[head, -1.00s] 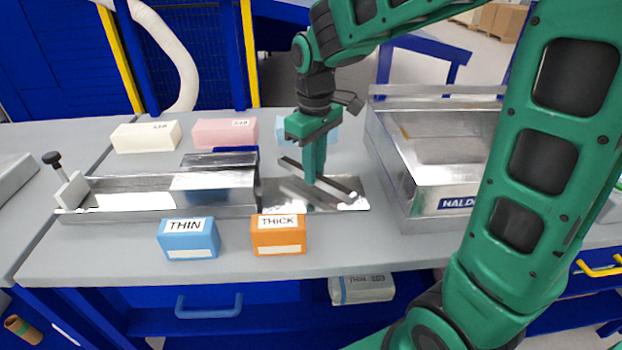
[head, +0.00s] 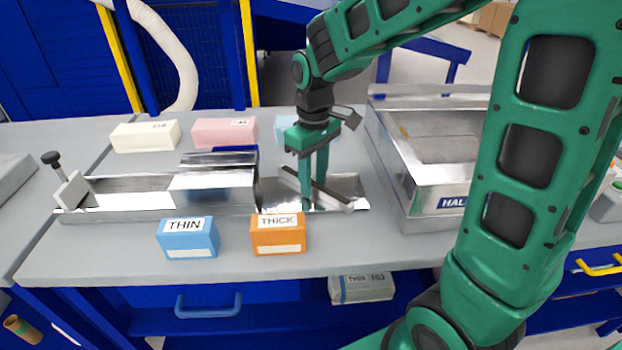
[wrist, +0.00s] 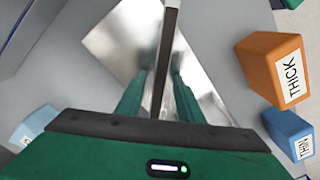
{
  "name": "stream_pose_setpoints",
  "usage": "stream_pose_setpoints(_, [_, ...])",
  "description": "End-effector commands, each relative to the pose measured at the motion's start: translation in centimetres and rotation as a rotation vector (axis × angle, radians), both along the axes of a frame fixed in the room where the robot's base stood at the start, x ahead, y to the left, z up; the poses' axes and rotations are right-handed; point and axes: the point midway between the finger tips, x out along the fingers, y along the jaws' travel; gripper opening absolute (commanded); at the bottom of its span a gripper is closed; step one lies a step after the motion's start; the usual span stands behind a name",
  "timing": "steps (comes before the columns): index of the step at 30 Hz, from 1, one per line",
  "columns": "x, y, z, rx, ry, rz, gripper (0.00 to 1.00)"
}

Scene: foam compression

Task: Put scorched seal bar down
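The seal bar (head: 335,199) is a long, thin, dark-topped metal strip. It lies diagonally across a shiny metal tray (head: 352,187) on the grey bench, and appears to rest on it. My gripper (head: 313,205) is low over the tray, with one finger on each side of the bar. In the wrist view the bar (wrist: 169,40) runs between the fingertips (wrist: 160,72), with visible gaps beside it, so my gripper is open around it. Whether the bar's surface is scorched cannot be told. The bar's near part in the wrist view is hidden by my gripper body.
A metal channel (head: 120,190) with a clamp knob is left of the tray. An orange THICK block (head: 278,235) and a blue THIN block (head: 188,239) stand in front. Cream (head: 145,136) and pink (head: 224,132) blocks are behind. A large metal machine (head: 440,190) stands close on the right.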

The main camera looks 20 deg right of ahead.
Motion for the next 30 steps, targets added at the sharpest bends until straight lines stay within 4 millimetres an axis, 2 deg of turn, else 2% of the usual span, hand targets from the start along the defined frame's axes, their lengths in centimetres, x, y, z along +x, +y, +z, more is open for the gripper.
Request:
stream_pose_setpoints(5, [0.1, 0.0, 1.4, 0.0, -0.003, 0.0, 0.34])
stream_pose_setpoints(15, [0.1, 0.1, 8.0, 0.0, -0.005, 0.001, 0.34])
stream_pose_setpoints(21, [0.1, 0.1, 10.9, 0.0, -0.003, 0.001, 0.34])
stream_pose_setpoints(30, [0.0, 0.1, 12.2, 0.0, 0.0, 0.001, 0.34])
